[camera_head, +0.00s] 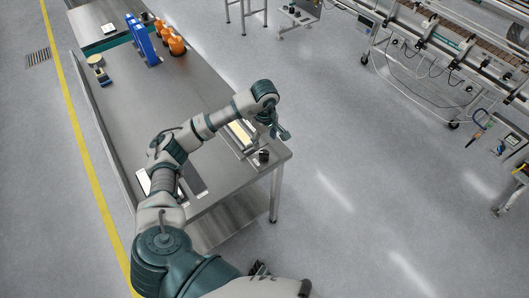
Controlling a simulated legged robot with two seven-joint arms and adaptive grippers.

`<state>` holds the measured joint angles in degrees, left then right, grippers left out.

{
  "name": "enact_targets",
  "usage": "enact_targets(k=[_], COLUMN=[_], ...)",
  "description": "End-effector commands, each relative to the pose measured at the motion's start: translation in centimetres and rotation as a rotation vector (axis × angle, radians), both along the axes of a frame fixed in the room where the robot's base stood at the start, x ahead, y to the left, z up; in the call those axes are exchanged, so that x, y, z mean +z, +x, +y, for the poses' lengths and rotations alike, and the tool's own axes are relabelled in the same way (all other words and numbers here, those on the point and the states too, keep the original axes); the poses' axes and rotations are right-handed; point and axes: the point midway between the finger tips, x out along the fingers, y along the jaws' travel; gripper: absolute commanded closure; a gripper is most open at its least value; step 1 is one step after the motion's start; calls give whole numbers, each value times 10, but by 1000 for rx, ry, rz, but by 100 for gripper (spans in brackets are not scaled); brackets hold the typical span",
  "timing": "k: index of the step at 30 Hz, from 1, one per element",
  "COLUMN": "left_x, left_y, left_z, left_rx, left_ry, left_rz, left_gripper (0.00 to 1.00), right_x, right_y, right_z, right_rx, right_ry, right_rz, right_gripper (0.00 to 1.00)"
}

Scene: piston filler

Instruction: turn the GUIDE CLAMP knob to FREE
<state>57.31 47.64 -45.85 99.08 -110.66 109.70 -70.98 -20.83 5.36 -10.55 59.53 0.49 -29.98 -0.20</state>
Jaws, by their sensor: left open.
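My left gripper (280,132) is open and empty, at the end of my grey and teal arm. In the picture it shows just past the right edge of the steel table. The GUIDE CLAMP knob cannot be picked out, and no label is readable at this size. The conveyor machine (440,50) stands at the upper right, well apart from my gripper, with several small dark fittings along its side.
The steel table (130,115) holds blue stands (152,44), orange bottles (176,46), a framed tray (240,135) and a small black item (264,156). A grey panel (505,140) stands at the right edge. Open floor (350,160) lies between table and machine.

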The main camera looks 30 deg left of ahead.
Motion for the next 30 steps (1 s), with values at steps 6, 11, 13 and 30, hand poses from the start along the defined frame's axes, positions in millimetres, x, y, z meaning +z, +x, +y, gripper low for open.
enact_targets(k=[6, 11, 13, 30], left_x=[-52, -75, -82, -88], left_y=[-1, 0, 0, 0], left_z=[3, 2, 2, 2], left_rx=[3, 1, 1, 1], left_ry=[-3, -4, -4, -4], left_rz=[4, 1, 1, -1], left_gripper=[35, 35, 35, 82], right_x=[0, 0, 0, 0], right_y=[0, 0, 0, 0], right_z=[1, 1, 1, 1], right_rx=[0, 0, 1, 0], right_ry=[-2, -3, -3, -2], right_rz=[2, 3, 3, 2], right_gripper=[60, 60, 60, 60])
